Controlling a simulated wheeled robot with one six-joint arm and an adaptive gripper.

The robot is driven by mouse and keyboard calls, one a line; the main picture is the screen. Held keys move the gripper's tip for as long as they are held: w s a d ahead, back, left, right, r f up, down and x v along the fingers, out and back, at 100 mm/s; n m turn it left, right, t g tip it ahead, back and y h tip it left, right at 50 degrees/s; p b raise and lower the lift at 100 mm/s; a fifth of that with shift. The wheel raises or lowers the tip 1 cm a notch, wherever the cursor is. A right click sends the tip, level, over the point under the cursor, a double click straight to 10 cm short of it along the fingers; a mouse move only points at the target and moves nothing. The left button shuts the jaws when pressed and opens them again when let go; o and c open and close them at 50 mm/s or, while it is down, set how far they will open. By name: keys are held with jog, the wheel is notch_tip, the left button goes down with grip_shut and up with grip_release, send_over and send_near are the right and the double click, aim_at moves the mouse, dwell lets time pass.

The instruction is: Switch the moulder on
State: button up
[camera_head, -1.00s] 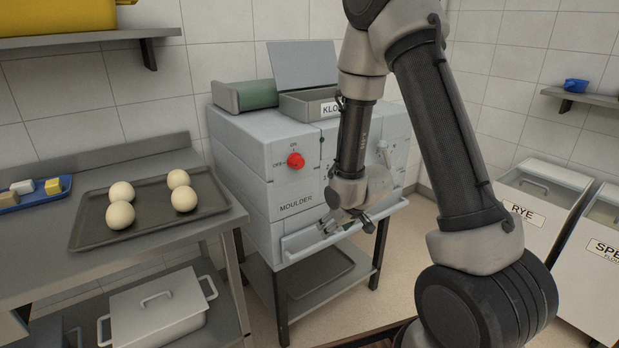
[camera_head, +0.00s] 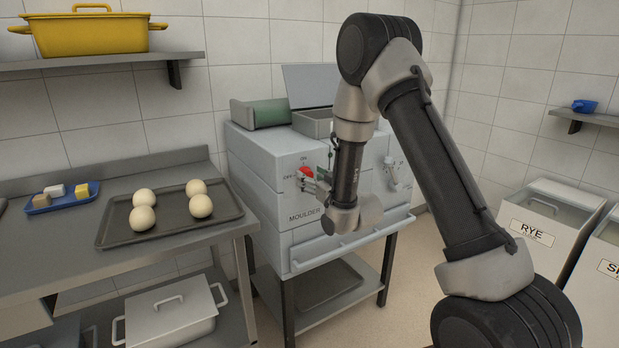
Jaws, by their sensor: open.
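The moulder (camera_head: 262,183) is a light grey machine on a dark stand in the middle of the view, its name printed on its front. Its red knob (camera_head: 304,171) is on the upper left of the front, between OFF at its left and ON above. My gripper (camera_head: 309,181) is open at the knob, with its fingers close around or just in front of it. I cannot tell whether they touch it. The fingers partly cover the knob, so its pointer direction is unclear. My wrist hides part of the front to the right of the knob.
A tray (camera_head: 112,233) with several dough balls lies on the steel table at left. A rail (camera_head: 300,262) runs along the moulder's lower front. A grey lever (camera_head: 392,172) is on its right front. Flour bins (camera_head: 540,226) stand at right.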

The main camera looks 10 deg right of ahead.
jog(key=shift+x, duration=0.8)
jog(key=c, duration=1)
